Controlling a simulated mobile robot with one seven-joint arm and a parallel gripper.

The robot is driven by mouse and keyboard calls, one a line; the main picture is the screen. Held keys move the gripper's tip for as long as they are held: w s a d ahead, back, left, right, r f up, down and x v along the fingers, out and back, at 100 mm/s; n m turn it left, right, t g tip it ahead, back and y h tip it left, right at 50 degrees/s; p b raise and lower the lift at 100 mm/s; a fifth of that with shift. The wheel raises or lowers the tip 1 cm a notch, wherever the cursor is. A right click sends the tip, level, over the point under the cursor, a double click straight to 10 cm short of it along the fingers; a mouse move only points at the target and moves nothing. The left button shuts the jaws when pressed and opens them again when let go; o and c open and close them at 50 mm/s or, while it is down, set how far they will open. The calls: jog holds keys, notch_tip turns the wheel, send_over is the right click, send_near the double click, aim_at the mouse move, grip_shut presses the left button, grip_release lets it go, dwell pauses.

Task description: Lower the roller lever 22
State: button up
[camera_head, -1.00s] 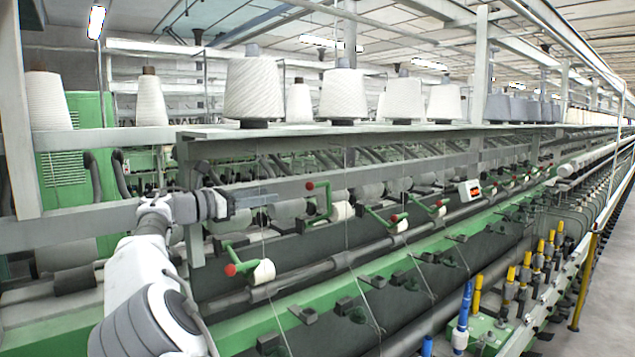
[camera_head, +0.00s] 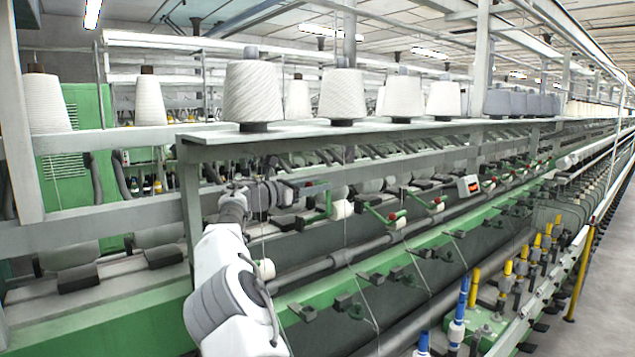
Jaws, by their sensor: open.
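One green roller lever (camera_head: 328,203) stands raised, with a white roller (camera_head: 341,209) at its lower end; its red knob is at or behind my fingertips. My gripper (camera_head: 316,187) is open and reaches right across the top of this lever. I cannot tell whether the fingers touch it or stand around it. No number 22 is legible on any lever. Another lever's white roller (camera_head: 265,269) shows nearer, beside my arm, which hides its handle.
A grey shelf (camera_head: 300,131) carrying yarn cones (camera_head: 252,92) runs above my gripper. A grey horizontal rail (camera_head: 400,163) runs behind it. A long dark rod (camera_head: 350,257) and a green machine rail (camera_head: 400,262) pass below. A floor aisle (camera_head: 610,270) is free at right.

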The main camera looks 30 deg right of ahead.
jog(key=shift+d, duration=0.4)
grip_shut()
dwell(1.2)
